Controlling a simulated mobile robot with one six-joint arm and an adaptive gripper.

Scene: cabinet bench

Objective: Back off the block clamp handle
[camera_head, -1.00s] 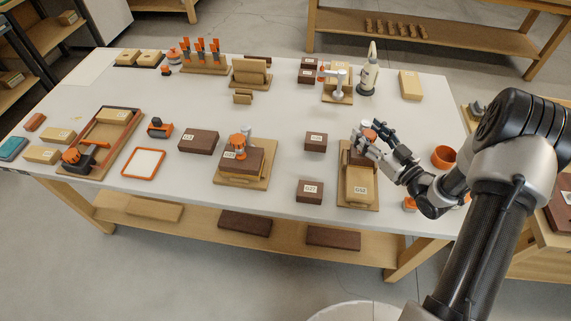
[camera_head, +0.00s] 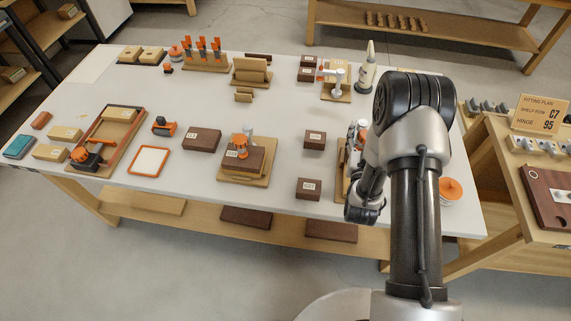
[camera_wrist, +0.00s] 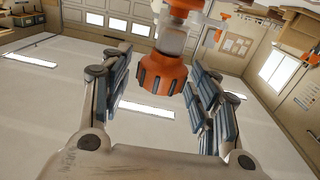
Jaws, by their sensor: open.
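An orange ribbed clamp handle (camera_wrist: 163,72) under a clear grey post shows in the wrist view between the fingers of my gripper (camera_wrist: 162,80). The fingers are open, with gaps on both sides of the handle. In the head view, my arm covers most of the clamp fixture; only the left edge of its wooden base (camera_head: 342,178) and a bit of orange and grey metal show. The gripper is mostly hidden there too. Another fixture with an orange handle (camera_head: 240,141) and a dark block (camera_head: 242,160) stands to the left.
Dark blocks (camera_head: 315,140) (camera_head: 308,188) lie just left of the covered fixture. A third fixture (camera_head: 336,80) and a pale bottle (camera_head: 366,68) stand behind it. An orange round container (camera_head: 450,190) is to the right, near the table (camera_head: 466,215) edge.

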